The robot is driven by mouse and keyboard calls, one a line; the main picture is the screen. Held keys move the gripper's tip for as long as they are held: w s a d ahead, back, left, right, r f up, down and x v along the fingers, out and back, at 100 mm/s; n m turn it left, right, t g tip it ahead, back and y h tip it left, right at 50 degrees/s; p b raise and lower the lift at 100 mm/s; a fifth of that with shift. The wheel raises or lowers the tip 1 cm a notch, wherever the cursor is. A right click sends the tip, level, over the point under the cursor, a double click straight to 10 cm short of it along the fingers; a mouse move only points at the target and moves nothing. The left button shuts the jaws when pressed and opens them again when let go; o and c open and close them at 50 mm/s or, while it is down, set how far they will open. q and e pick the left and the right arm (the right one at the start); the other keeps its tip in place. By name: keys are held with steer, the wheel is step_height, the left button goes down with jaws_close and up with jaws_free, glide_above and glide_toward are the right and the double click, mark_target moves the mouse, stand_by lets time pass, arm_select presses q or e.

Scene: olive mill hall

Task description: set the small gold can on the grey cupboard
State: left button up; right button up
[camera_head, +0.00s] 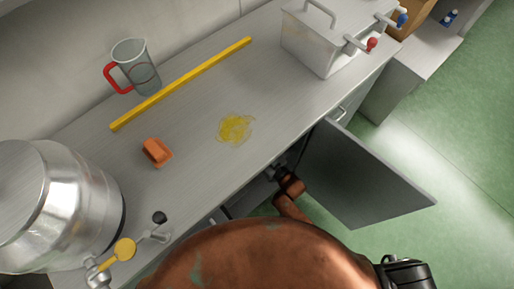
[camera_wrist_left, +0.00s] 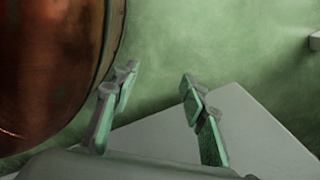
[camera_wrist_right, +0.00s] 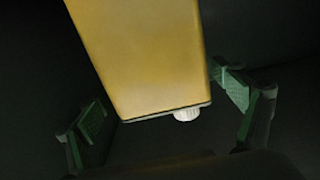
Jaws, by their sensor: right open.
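The small gold can (camera_wrist_right: 140,50) fills the upper middle of the right wrist view, tilted in the picture, with a white cap (camera_wrist_right: 186,115) at its lower edge. My right gripper (camera_wrist_right: 160,100) is open, its fingers apart on either side of the can's near end; neither visibly grips it. In the head view my arm reaches under the counter behind an open grey door (camera_head: 365,175); the can is hidden there. My left gripper (camera_wrist_left: 161,77) is open and empty above the green floor. A low grey unit (camera_head: 430,60) stands right of the counter; I cannot tell if it is the grey cupboard.
On the counter (camera_head: 205,165) are a measuring jug (camera_head: 138,70), a yellow bar (camera_head: 180,85), an orange block (camera_head: 157,152), a yellow spill (camera_head: 235,129), a steel drum (camera_head: 60,205) and a lidded steel container (camera_head: 320,45) with taps. The cupboard interior is dark around the can.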

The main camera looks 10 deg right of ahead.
arm_select(q)
steer(key=s+f+p, duration=0.1)
steer(key=s+p, duration=0.1)
steer(key=s, duration=0.5)
steer(key=shift+a+f+p, duration=0.3)
steer(key=shift+a+f, duration=0.1)
arm_select(e)
steer(key=v, duration=1.2)
arm_select(q)
steer(key=shift+s, duration=0.1)
arm_select(e)
steer(key=shift+w, duration=0.1)
